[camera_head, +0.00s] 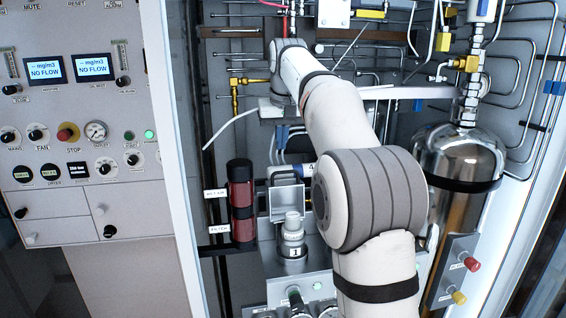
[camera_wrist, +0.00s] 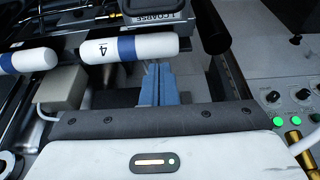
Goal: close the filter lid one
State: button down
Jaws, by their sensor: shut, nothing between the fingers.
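My gripper's blue fingers (camera_wrist: 160,84) are together and empty in the wrist view. Their tips are close to a white cartridge marked 4 (camera_wrist: 130,47) with a blue band; I cannot tell whether they touch it. In the head view my gripper (camera_head: 282,136) is small, at the far end of my arm. A housing marked 1 (camera_head: 292,240) stands upright below it, with a pale ribbed top. A square metal plate (camera_head: 287,196) stands raised just behind this housing. I cannot tell for sure whether that plate is filter lid one.
A dark red cylinder (camera_head: 242,202) stands left of the housing. A shiny steel tank (camera_head: 460,160) and bent tubes are at the right. A control panel (camera_head: 85,130) is at the left. My arm hides part of the cabinet's middle. A second white cartridge (camera_wrist: 30,61) lies beside cartridge 4.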

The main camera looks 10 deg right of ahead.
aim_at(282, 183)
jog(key=x, duration=0.5)
jog(key=shift+f, duration=0.3)
jog(key=s, duration=0.2)
jog(key=s+p, duration=0.1)
jog(key=shift+s+r, duration=0.15)
jog(key=shift+r, duration=0.1)
jog(key=shift+s, duration=0.25)
jog(key=shift+f, duration=0.2)
jog(key=shift+s+r, duration=0.1)
jog(key=shift+a, duration=0.15)
